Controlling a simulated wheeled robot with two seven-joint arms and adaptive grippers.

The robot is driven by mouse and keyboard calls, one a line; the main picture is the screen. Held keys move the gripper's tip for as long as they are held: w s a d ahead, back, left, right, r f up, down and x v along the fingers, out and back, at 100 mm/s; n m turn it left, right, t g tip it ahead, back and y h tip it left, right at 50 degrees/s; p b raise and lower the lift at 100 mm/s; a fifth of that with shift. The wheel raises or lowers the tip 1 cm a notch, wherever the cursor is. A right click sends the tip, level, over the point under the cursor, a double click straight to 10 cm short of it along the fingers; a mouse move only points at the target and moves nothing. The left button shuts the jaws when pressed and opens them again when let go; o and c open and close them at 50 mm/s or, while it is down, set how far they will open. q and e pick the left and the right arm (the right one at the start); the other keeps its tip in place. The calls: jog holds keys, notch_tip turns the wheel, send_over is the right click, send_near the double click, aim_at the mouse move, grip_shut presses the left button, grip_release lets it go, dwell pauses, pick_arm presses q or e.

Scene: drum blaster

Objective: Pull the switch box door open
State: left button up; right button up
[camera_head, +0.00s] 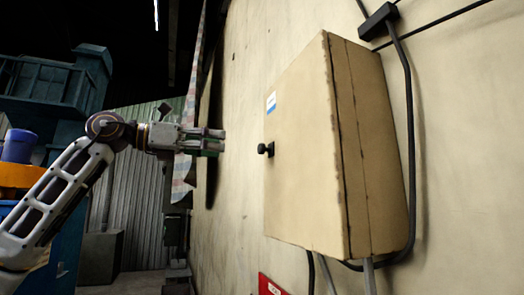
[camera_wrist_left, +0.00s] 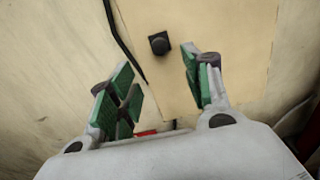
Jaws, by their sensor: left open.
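The beige switch box (camera_head: 300,150) is mounted on the wall, with its door closed. A small black knob (camera_head: 266,149) sits near the left edge of the door. My left gripper (camera_head: 222,141) is to the left of the knob, apart from it and pointing toward the box. In the left wrist view the gripper (camera_wrist_left: 158,88) is open and empty. The knob (camera_wrist_left: 159,43) shows there ahead of the fingertips, between the two fingers, on the door (camera_wrist_left: 220,30). My right gripper is not in view.
Black cables (camera_head: 410,130) run down the wall to the right of the box and under it. A red sign (camera_head: 270,286) is below the box. A blue bucket (camera_head: 19,146) stands at far left. The space between my left gripper and the knob looks clear.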

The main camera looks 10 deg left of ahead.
aim_at(259, 149)
pick_arm(q)
jog(key=p+x, duration=0.1)
jog(key=x, duration=1)
jog(key=shift+w+d, duration=0.25)
jog(key=shift+d, duration=0.05)
jog(key=shift+p+x, duration=0.4)
jog(key=shift+x, duration=0.45)
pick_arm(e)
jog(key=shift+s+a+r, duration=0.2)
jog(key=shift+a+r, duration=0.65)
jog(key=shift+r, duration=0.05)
pick_arm(q)
grip_shut()
